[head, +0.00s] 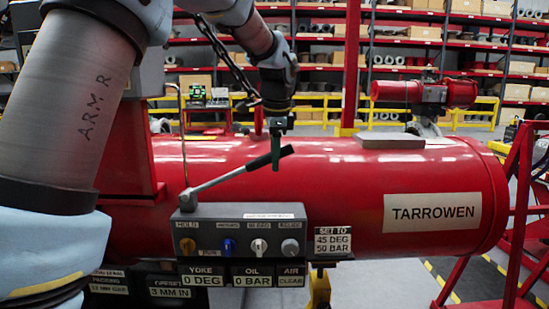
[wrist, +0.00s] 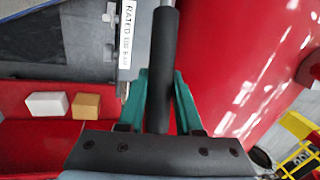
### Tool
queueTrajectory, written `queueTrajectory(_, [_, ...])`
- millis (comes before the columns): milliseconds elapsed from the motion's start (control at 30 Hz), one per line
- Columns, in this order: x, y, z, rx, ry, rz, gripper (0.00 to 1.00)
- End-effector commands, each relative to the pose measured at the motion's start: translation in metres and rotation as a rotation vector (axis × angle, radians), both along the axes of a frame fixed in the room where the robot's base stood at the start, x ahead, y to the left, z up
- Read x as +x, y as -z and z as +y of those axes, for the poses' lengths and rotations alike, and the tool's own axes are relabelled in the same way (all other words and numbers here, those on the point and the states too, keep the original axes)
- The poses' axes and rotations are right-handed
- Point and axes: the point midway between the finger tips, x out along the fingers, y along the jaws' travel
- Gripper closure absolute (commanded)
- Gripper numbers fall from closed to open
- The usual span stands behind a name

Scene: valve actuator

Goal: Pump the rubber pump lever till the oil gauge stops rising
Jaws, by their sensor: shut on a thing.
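The pump lever (head: 217,180) is a metal rod rising to the right from the control box, with a black rubber grip at its end. My gripper (head: 276,152) comes down from above and is shut on this grip. In the wrist view the black rubber grip (wrist: 162,65) runs between the green fingers of my gripper (wrist: 160,88). The oil gauge (head: 252,275) on the front of the box reads "OIL 0 BAR". Where the fingers touch the grip is partly hidden.
The control box (head: 240,212) has several knobs, and a "YOKE 0 DEG" readout (head: 203,275). A plate (head: 333,241) reads "SET TO 45 DEG 50 BAR". A large red cylinder (head: 340,170) lies close behind the lever. Red railing (head: 515,215) stands at the right.

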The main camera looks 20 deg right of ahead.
Motion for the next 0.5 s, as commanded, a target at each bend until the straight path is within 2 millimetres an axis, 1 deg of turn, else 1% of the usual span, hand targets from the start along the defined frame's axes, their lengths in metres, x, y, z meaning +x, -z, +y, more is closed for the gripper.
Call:
queueTrajectory(133, [-0.005, 0.021, -0.007, 0.074, 0.006, -0.024, 1.0])
queueTrajectory(300, [-0.009, 0.061, -0.016, 0.217, 0.005, -0.089, 1.0])
queueTrajectory(400, [-0.01, 0.078, -0.018, 0.276, 0.002, -0.12, 1.0])
queueTrajectory(500, [-0.01, 0.086, -0.019, 0.312, 0.0, -0.138, 1.0])
